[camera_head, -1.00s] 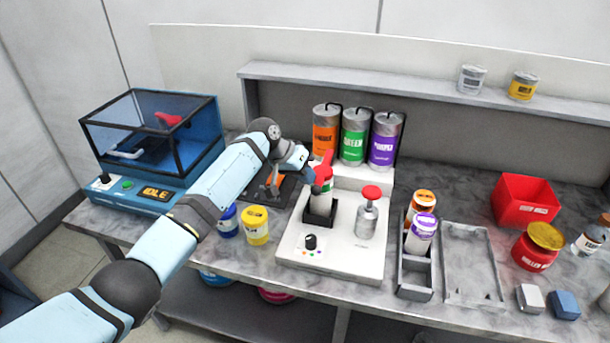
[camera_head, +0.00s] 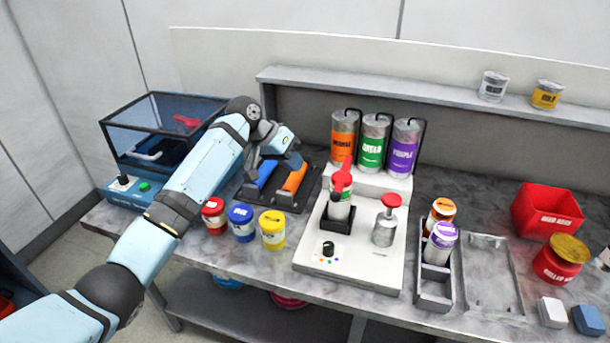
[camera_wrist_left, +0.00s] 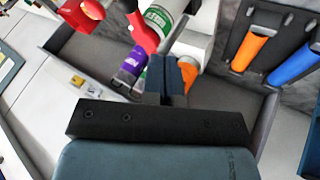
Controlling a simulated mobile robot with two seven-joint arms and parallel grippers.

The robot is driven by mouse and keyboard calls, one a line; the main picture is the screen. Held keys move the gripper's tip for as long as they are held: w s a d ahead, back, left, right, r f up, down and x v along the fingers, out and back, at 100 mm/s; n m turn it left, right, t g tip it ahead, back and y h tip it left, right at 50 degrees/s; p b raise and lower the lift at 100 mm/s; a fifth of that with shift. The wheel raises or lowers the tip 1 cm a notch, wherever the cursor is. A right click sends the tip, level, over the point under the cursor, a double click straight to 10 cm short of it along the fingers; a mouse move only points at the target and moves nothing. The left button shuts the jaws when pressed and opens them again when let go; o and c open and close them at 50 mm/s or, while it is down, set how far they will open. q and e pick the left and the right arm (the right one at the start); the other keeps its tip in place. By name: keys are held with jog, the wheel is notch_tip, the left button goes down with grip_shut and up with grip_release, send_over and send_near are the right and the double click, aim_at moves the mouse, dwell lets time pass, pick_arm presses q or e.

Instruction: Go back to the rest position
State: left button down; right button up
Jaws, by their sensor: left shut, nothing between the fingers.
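My left gripper (camera_head: 295,161) is shut and empty. It hangs in the air left of the white machine (camera_head: 310,258) and over the dark tray (camera_head: 251,194) with the blue and orange rollers. My right gripper does not show in either view.
An enclosed blue machine (camera_head: 135,190) stands at the left. Red, blue and yellow jars (camera_head: 273,228) line the front edge. Orange, green and purple canisters (camera_head: 373,143) stand behind the white machine. A grey holder (camera_head: 434,290) and a red bin (camera_head: 547,210) are at the right.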

pick_arm(q)
jog(key=shift+a+r, duration=0.6)
jog(key=shift+a, duration=0.15)
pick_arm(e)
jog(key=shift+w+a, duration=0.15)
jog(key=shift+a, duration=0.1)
